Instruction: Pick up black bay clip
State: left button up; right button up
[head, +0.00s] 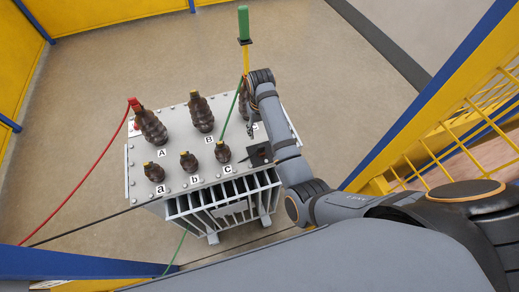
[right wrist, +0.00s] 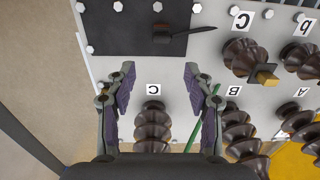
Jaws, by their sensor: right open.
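I cannot make out a black bay clip for certain in either view. My right gripper (head: 252,130) is above the right side of the grey transformer top (head: 182,132), near the small letter c bushing. In the right wrist view the right gripper (right wrist: 159,75) is open and empty, its two fingers spread on either side of the C label. A brown ribbed bushing (right wrist: 152,127) shows lower between the fingers. A black plate with a dark lever (right wrist: 172,35) lies ahead of the fingertips; it also shows in the head view (head: 259,154). My left gripper is not in view.
A red clip (head: 134,103) with a red cable sits at bushing A (head: 151,125). A green-handled piece (head: 243,22) stands beyond my right wrist, and a green cable (head: 231,116) crosses the top. A black cable (head: 95,222) runs at lower left. Yellow fencing (head: 465,125) stands at right.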

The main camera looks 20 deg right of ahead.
aim_at(261, 147)
notch_tip(261, 147, down, 6)
jog(key=shift+s+r+p, duration=0.1)
jog(key=shift+r+p, duration=0.15)
jog(key=shift+p, duration=0.1)
jog(key=shift+s+f, duration=0.15)
jog(key=f, duration=0.2)
jog(key=s+f+p, duration=0.1)
jog(key=f, duration=0.1)
jog(key=shift+s, duration=0.1)
jog(key=shift+f, duration=0.45)
jog(key=shift+a, duration=0.1)
grip_shut()
